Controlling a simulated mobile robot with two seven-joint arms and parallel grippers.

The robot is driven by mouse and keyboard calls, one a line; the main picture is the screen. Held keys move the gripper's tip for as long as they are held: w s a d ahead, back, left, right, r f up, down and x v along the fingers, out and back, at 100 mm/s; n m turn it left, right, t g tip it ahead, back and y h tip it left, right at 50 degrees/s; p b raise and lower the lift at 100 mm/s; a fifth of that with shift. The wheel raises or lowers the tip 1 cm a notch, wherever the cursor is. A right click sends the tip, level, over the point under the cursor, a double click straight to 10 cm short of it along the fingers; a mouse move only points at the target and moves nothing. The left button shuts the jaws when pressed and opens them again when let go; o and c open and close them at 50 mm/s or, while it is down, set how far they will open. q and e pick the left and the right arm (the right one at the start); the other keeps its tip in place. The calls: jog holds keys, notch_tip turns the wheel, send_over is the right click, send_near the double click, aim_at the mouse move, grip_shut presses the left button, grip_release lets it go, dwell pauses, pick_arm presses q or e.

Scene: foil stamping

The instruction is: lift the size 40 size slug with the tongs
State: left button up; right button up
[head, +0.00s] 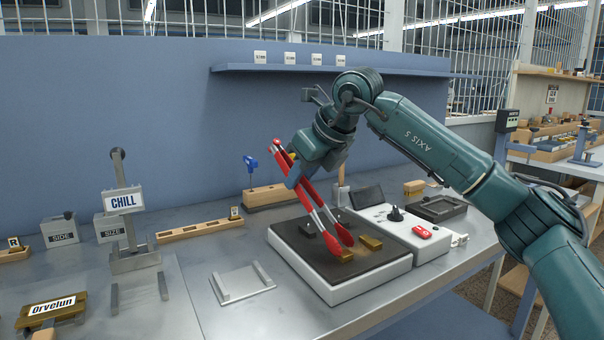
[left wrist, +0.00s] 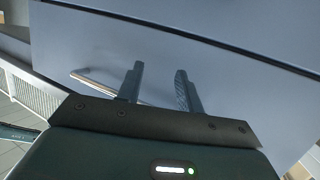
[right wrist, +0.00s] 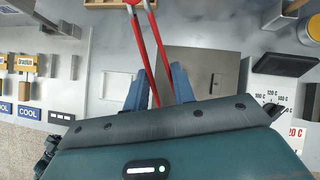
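My right gripper (head: 296,176) holds red tongs (head: 312,193), whose jaws point down over the dark hot plate (head: 290,255). A small brass slug (head: 347,256) lies just below the tong tips; I cannot tell whether they touch it. A second brass slug (head: 371,242) lies to its right, and a dark block (head: 308,228) stands behind. No size number is legible on them. In the right wrist view, the tong legs (right wrist: 143,45) pass between the gripper fingers (right wrist: 157,92). My left gripper (left wrist: 159,90) is open and empty, outside the head view.
A control unit (head: 400,232) with a dark knob and red piece adjoins the plate. A wooden rack (head: 200,229), a CHILL stand (head: 122,200) and grey SIDE (head: 59,232) and SIZE (head: 109,228) boxes stand left. A metal tray (head: 241,284) lies front left of the plate.

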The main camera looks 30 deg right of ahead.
pick_arm(q)
jog(key=shift+f, duration=0.15)
